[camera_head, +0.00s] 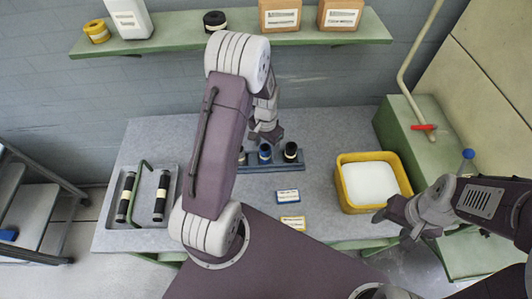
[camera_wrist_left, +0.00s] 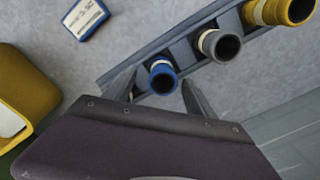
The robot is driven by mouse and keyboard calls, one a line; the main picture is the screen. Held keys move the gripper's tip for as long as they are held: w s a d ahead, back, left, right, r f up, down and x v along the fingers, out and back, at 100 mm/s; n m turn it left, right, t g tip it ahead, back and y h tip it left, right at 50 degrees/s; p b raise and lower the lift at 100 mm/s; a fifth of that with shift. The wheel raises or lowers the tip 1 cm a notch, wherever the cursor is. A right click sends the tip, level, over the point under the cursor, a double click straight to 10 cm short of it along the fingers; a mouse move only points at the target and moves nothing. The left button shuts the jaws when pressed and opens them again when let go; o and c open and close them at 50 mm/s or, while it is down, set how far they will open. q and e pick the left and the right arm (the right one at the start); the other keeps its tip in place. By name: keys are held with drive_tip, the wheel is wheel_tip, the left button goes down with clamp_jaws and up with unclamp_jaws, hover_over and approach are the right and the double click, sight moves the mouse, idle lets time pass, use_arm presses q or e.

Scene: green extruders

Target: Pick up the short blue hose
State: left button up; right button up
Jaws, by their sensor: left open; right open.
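The short blue hose (camera_head: 264,152) stands upright in a slot of a blue-grey rack (camera_head: 305,166) on the workbench. In the left wrist view its open blue end (camera_wrist_left: 163,76) shows between the two fingers of my left gripper (camera_wrist_left: 158,92). The fingers are open and empty, one on each side of the hose; I cannot tell how far above it they are. In the head view my left gripper (camera_head: 265,134) is just behind the blue hose. My right gripper (camera_head: 393,224) is open and empty near the yellow bin, at the right.
A grey hose (camera_wrist_left: 219,45) and a yellow hose (camera_wrist_left: 283,8) show in the wrist view. A yellow bin (camera_head: 374,207) is at right, a tray (camera_head: 145,218) with long hoses at left. Label cards (camera_head: 288,196) lie in front.

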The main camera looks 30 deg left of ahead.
sight(265, 149)
use_arm(q)
drive_tip(key=f, duration=0.1)
drive_tip(key=f+p, duration=0.1)
drive_tip(key=f, duration=0.2)
drive_tip(key=shift+a+f, duration=0.15)
drive_tip(key=shift+a, duration=0.1)
drive_tip(key=shift+w+f, duration=0.1)
drive_tip(key=shift+f, duration=0.35)
clamp_jaws()
drive_tip(key=shift+r, duration=0.15)
